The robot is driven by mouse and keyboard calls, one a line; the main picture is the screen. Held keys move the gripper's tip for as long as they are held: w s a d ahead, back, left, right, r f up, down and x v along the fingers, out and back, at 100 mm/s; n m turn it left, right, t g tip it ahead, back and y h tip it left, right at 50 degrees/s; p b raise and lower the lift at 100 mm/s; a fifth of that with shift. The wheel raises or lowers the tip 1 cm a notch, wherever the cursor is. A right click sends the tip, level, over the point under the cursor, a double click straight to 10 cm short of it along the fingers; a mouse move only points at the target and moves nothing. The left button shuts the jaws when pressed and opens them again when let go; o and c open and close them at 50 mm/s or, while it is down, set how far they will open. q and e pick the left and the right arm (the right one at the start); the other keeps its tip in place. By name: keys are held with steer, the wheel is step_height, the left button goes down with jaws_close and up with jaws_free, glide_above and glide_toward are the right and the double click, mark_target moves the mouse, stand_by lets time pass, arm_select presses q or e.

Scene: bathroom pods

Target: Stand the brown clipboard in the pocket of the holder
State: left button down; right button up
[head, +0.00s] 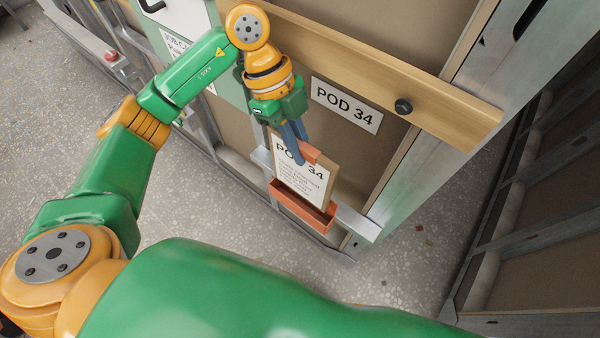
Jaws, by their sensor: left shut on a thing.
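The brown clipboard (303,183) carries a white printed sheet headed "POD 34" and stands nearly upright. The holder (299,211) is an orange-red open-topped pocket fixed to a metal rail on the pod wall. The clipboard's lower edge is at the pocket's mouth and appears to be inside it; its bottom is hidden behind the front wall. My left gripper (299,158) comes from above, with its blue-grey fingers shut on the clipboard's top edge at an orange clip. My right gripper is not in view.
A "POD 34" label (346,105) is on the wall beside my gripper. Metal frame posts stand at the right. The speckled floor (240,260) below is mostly clear.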

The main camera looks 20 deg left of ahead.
mark_target(296, 165)
arm_select(q)
step_height(296, 165, down, 10)
steer(key=shift+r, duration=0.15)
steer(key=c, duration=0.9)
jaws_free()
steer(key=shift+r, duration=0.1)
steer(key=b+v, duration=0.1)
steer(key=v, duration=0.1)
steer(key=shift+w+a+r, duration=0.15)
steer(key=shift+r, duration=0.1)
steer(key=w+a, duration=0.1)
steer(key=a, duration=0.2)
steer(key=w+a+b, duration=0.1)
steer(key=a, duration=0.3)
steer(key=w+a+b, duration=0.1)
steer(key=w+a, duration=0.1)
steer(key=a, duration=0.2)
steer(key=shift+a+r, duration=0.2)
steer(key=shift+f, duration=0.1)
